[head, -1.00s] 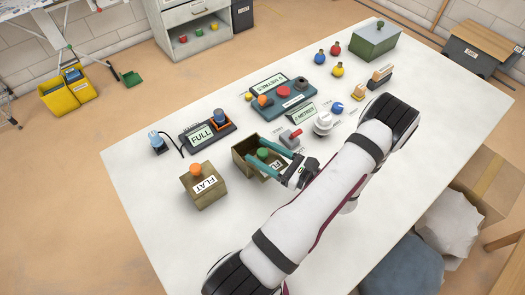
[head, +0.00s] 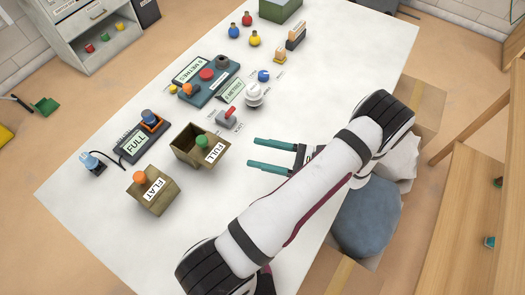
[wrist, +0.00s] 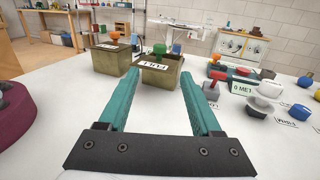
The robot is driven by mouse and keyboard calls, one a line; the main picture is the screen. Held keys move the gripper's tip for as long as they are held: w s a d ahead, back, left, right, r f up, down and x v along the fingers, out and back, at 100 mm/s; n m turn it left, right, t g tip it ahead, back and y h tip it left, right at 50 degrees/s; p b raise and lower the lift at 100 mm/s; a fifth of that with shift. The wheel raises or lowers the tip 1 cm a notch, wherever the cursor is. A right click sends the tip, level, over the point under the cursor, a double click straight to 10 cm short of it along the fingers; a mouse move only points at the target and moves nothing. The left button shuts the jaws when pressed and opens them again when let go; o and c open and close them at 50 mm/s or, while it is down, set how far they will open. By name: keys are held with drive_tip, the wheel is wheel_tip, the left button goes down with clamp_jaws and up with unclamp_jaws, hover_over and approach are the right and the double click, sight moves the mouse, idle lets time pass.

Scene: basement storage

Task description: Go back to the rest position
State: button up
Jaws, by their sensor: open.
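My gripper (head: 270,154) is open and empty above the white table (head: 330,70), to the right of the box labelled FULL (head: 186,157) in the head view. Its two teal fingers also show in the wrist view (wrist: 158,88), pointing toward that box, with clear table between them. The FULL box holds a green-topped item (head: 201,141). The box labelled FLAT (head: 158,204), with an orange-topped item (head: 139,177), stands to its left. My gripper touches neither box.
Several coloured bulb-shaped items (head: 247,19) stand farther back. The table's near right part is clear.

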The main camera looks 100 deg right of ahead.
idle(0.4)
drive_tip(key=w+r+n+g+y, duration=0.1)
drive_tip(key=w+r+n+y, duration=0.25)
drive_tip(key=w+y, duration=0.2)
drive_tip(key=w+a+r+n+g+y, duration=0.1)
drive_tip(key=w+r+n+y, duration=0.1)
drive_tip(key=w+n+y, duration=0.3)
drive_tip(key=w+r+n+g+y, duration=0.1)
drive_tip(key=w+r+n+y, duration=0.15)
drive_tip(key=w, duration=0.45)
drive_tip(key=w+a+r+n+g+y, duration=0.3)
drive_tip(key=w+a+n+g+y, duration=0.1)
drive_tip(key=w+a+n+g, duration=0.4)
drive_tip(key=a+r+n+g+h, duration=0.3)
drive_tip(key=a+n+g+h, duration=0.2)
drive_tip(key=a+n, duration=1.1)
drive_tip(key=a+h, duration=0.2)
drive_tip(key=a, duration=0.2)
drive_tip(key=shift+s+a+r+n, duration=0.15)
drive_tip(key=shift+a+r+n, duration=0.05)
drive_tip(key=shift+a+n, duration=0.2)
